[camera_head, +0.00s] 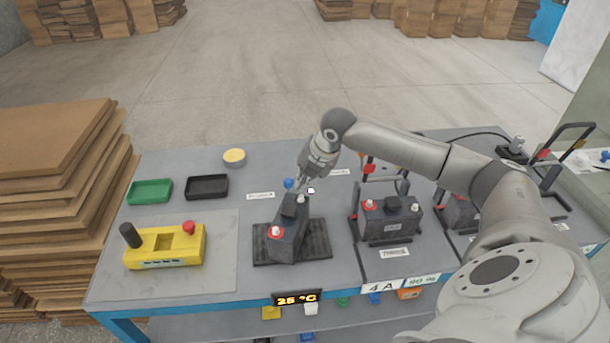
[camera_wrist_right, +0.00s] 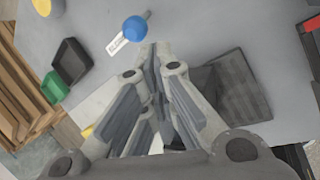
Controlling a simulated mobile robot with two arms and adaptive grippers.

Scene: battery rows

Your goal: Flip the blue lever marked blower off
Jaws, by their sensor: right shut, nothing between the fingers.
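The blue lever shows as a round blue knob (camera_head: 288,183) behind the dark battery on the table. In the right wrist view the blue knob (camera_wrist_right: 135,28) sits on a short grey stem, beside a white label (camera_wrist_right: 116,45) that is partly covered. In the head view this label (camera_head: 260,195) lies left of the knob; its print is too small to read surely. My right gripper (camera_head: 301,184) is shut and empty, pointing down just right of the knob. In the wrist view its fingertips (camera_wrist_right: 154,52) are close below the knob; I cannot tell whether they touch. My left gripper is not in view.
A dark battery (camera_head: 288,238) stands on a black mat (camera_head: 317,240) in front of the lever. More batteries (camera_head: 388,222) stand right. A yellow box (camera_head: 165,248), green tray (camera_head: 150,192) and black tray (camera_head: 207,187) are left.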

